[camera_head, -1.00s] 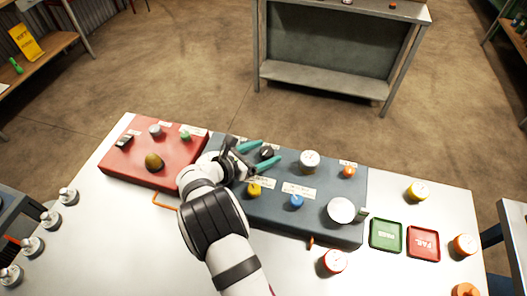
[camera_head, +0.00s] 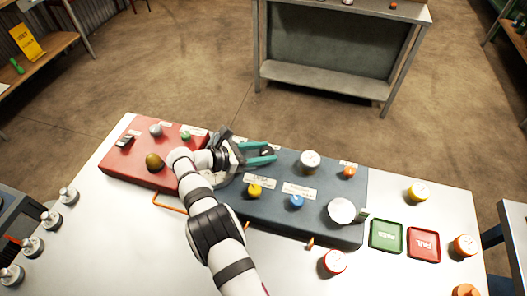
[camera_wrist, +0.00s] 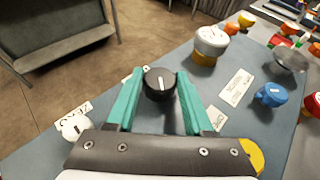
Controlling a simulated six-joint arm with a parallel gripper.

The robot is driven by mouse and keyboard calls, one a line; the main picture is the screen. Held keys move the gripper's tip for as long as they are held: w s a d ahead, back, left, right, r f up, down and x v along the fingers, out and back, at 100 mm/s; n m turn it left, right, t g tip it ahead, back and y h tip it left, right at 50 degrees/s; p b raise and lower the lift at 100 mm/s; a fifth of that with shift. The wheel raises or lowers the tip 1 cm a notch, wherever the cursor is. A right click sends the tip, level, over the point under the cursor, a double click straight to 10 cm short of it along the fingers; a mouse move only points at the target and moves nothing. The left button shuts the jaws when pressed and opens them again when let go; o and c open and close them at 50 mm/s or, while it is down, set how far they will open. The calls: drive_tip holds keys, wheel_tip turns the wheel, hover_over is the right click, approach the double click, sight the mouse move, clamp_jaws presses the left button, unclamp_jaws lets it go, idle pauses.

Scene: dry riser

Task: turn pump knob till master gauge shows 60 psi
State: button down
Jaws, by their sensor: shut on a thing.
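The black knob (camera_wrist: 160,82) with a white pointer line sits on the blue-grey panel (camera_wrist: 200,105). My gripper (camera_wrist: 157,88) has its two teal fingers on either side of the knob and is shut on it. In the head view my gripper (camera_head: 268,154) reaches the panel's far left part, and the knob is mostly hidden between the fingers. A white round gauge-like disc (camera_head: 341,210) stands at the panel's right, and a white drum with a yellow base (camera_head: 310,160) at its back. I cannot read any dial or psi value, nor tell which is the master gauge.
A yellow knob (camera_head: 254,190), a blue knob (camera_head: 296,201) and an orange knob (camera_head: 348,171) are near on the panel. A red box (camera_head: 130,165) adjoins it on the left. Green (camera_head: 386,235) and red (camera_head: 423,243) trays lie to the right.

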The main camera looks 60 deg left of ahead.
drive_tip(key=shift+c, duration=1.4)
unclamp_jaws()
drive_tip(key=v, duration=1.5)
drive_tip(key=shift+s+r, duration=0.25)
drive_tip(key=shift+s, duration=0.1)
